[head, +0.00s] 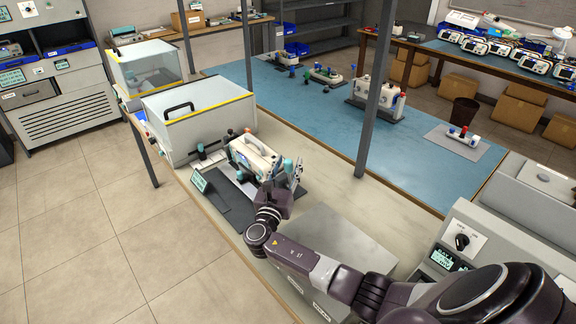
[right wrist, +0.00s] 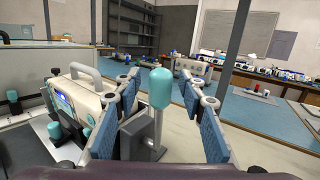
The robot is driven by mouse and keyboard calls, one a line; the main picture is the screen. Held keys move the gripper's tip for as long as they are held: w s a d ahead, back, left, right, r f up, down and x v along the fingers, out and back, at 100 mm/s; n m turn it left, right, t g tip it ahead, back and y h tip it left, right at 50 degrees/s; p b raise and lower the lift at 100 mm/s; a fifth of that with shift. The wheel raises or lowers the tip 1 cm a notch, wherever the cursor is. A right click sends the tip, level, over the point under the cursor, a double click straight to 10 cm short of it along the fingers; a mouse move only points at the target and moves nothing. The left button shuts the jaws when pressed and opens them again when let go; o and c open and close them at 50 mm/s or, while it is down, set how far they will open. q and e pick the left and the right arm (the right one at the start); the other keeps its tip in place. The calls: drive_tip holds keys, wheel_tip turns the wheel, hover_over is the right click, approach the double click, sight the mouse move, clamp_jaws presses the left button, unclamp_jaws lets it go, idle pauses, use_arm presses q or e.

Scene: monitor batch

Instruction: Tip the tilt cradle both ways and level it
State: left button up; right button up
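The tilt cradle (head: 240,182) stands on the near bench with a pale monitor (head: 257,160) in it. The monitor, with its carry handle and screen, also shows at the left of the right wrist view (right wrist: 88,97). A teal knob (right wrist: 160,88) on a grey post rises at the cradle's side. My right gripper (head: 293,177) is at that side of the cradle. In the right wrist view its blue-padded fingers (right wrist: 165,110) stand open on both sides of the knob, with visible gaps. My left gripper is not in view.
A clear-lidded box (head: 195,115) stands just behind the cradle. A grey block (head: 325,250) lies under my right arm.

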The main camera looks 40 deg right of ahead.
drive_tip(key=v, duration=1.2)
drive_tip(key=shift+c, duration=0.4)
